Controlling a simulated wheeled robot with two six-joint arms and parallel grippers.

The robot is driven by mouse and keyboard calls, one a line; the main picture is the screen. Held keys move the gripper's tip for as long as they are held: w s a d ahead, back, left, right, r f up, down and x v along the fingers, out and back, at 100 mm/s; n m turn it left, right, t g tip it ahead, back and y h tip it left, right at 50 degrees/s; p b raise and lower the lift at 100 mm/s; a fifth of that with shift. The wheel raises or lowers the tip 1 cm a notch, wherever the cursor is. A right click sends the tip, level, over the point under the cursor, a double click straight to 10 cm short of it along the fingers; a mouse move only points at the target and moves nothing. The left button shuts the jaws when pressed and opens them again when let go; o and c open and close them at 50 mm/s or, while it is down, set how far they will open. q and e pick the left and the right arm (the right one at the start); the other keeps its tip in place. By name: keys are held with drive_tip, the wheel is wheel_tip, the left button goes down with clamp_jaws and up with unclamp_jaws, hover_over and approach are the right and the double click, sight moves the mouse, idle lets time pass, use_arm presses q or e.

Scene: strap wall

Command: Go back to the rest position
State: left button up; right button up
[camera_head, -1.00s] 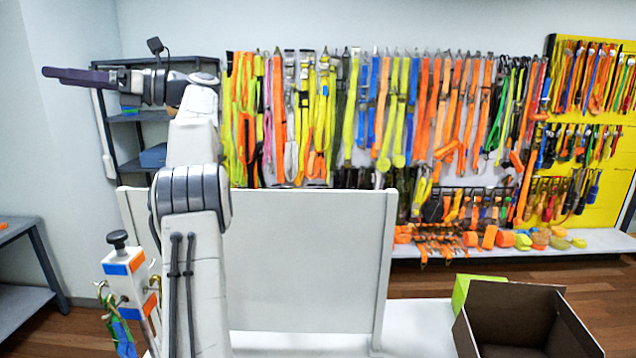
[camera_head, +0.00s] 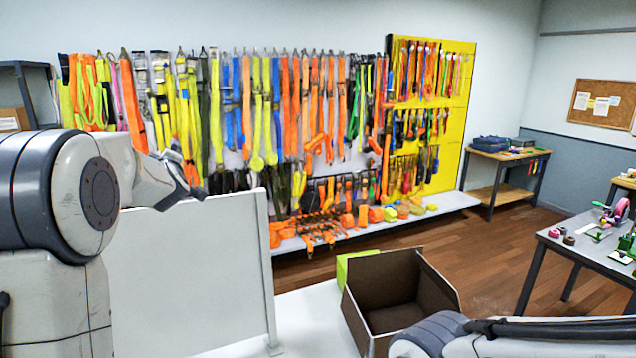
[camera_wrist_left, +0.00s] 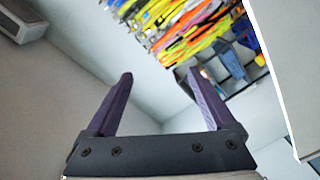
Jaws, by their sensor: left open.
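My left gripper (camera_wrist_left: 165,103) shows in the wrist view with its two purple fingers spread apart and nothing between them. Behind it are a pale wall and part of the strap display. In the head view my left arm fills the left edge, bent at a large joint. Its narrow far end lies in front of the hanging straps, and I cannot make out the fingers there. A link of my right arm lies along the bottom right, with its gripper out of view.
A white upright panel (camera_head: 190,275) stands close to my left arm. An open brown box (camera_head: 398,305) sits on the white table beside a lime-green block (camera_head: 352,266). The strap wall (camera_head: 268,115) spans the back. A grey table (camera_head: 590,250) with small items stands at right.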

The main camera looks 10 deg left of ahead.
use_arm(q)
drive_tip(key=s+d+f+m+g+h, duration=0.2)
drive_tip(key=s+d+f+m+h, duration=0.25)
drive_tip(key=d+f, duration=0.45)
drive_tip(key=s+d+f+m+g+h, duration=0.3)
drive_tip(key=d+f+m+h, duration=0.15)
drive_tip(key=d+f, duration=0.45)
drive_tip(key=s+d+f+m+g, duration=0.4)
drive_tip(key=s+f, duration=0.3)
drive_tip(key=s, duration=0.4)
drive_tip(key=s+d+f+m+g, duration=0.35)
drive_tip(key=s+f, duration=0.25)
drive_tip(key=s, duration=0.5)
drive_tip(key=s+d+f+m+g+h+b, duration=0.1)
drive_tip(key=s+d+f+m+b, duration=0.3)
drive_tip(key=b, duration=0.7)
drive_tip(key=s+d+f+m+g+b, duration=0.1)
drive_tip(key=s+d+f+m+b, duration=0.3)
drive_tip(key=s+d+f+b, duration=0.5)
wheel_tip(320, 180, down, 4)
drive_tip(key=shift+d+r+h+b, duration=0.25)
drive_tip(key=shift+d+h+b, duration=0.2)
drive_tip(key=shift+b, duration=0.55)
